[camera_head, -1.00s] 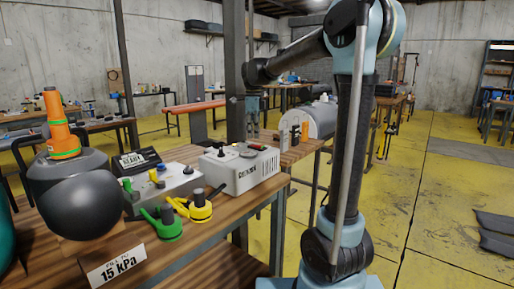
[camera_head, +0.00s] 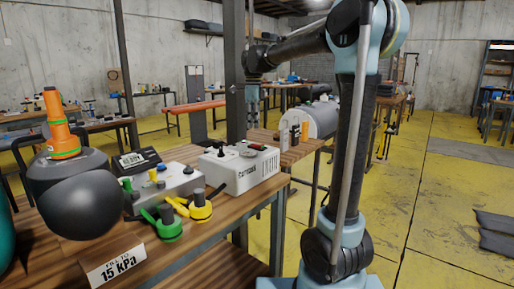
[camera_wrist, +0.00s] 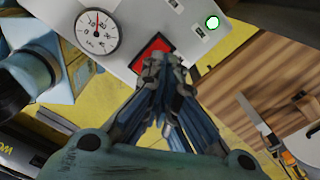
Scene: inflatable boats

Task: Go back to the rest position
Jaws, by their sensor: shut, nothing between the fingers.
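My gripper (camera_head: 253,122) hangs pointing down above the far side of the workbench, behind the white pump box (camera_head: 240,172) in the head view. It is empty, and its fingers are together. In the wrist view the fingertips of my gripper (camera_wrist: 166,64) appear in front of the white box (camera_wrist: 130,20), over its red switch (camera_wrist: 152,50). The gripper appears apart from the box.
On the bench are a grey inflatable boat part with an orange nozzle (camera_head: 60,125), a black display (camera_head: 138,161), green (camera_head: 166,225) and yellow (camera_head: 200,207) valve tools, and a "15 kPa" sign (camera_head: 115,264). A silver tank (camera_head: 318,118) stands beyond.

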